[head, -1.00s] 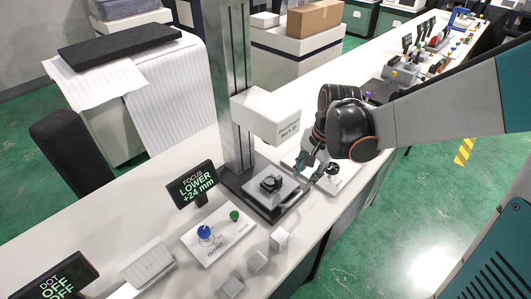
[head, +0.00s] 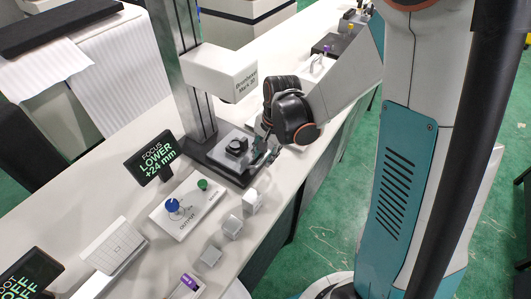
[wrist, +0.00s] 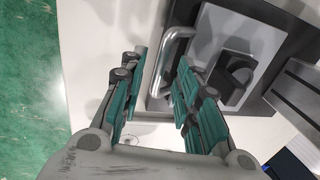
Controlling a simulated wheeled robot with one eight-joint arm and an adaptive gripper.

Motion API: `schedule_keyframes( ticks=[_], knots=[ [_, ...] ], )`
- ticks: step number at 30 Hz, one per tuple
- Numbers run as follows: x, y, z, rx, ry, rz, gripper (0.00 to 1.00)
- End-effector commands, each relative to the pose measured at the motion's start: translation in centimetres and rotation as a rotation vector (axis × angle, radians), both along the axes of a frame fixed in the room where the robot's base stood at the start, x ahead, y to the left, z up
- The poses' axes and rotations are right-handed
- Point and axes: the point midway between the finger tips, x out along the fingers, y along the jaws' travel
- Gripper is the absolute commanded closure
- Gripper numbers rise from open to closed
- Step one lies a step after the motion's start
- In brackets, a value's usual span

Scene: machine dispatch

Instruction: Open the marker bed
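The marking machine's head (head: 222,72) sits on a tall grey column. Below it is the marker bed (head: 208,152), a dark base carrying a light plate with a black round part (head: 236,147) on it. In the wrist view the bed (wrist: 270,35) has a bright metal bar handle (wrist: 178,40) along its near edge. My gripper (wrist: 161,68) is open, with its teal fingers apart and the handle showing between and beyond the tips. Contact cannot be told. In the head view my gripper (head: 262,157) is at the bed's right side, partly hidden by my wrist.
A screen (head: 158,160) reads "FOCUS LOWER +24 mm"; another (head: 28,279) shows "OFF". A panel with a blue knob (head: 172,206) and a green knob (head: 202,184) lies in front of the bed. Several small grey blocks (head: 232,226) stand near the table's front edge.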

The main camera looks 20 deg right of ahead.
Motion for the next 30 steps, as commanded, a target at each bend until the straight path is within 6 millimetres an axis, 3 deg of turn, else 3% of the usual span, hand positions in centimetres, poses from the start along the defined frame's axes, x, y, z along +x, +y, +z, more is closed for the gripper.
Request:
schedule_keyframes(
  ticks=[2,6,7,15,30],
  knots=[
    [0.0,0.0,0.0,0.0,0.0,0.0,0.7],
    [0.0,0.0,0.0,0.0,0.0,0.0,0.97],
    [0.0,0.0,0.0,0.0,0.0,0.0,1.0],
    [-0.5,-0.4,0.0,0.0,0.0,-0.002,1.0],
    [-10.2,-7.6,0.0,0.0,0.0,-0.005,1.0]
  ],
)
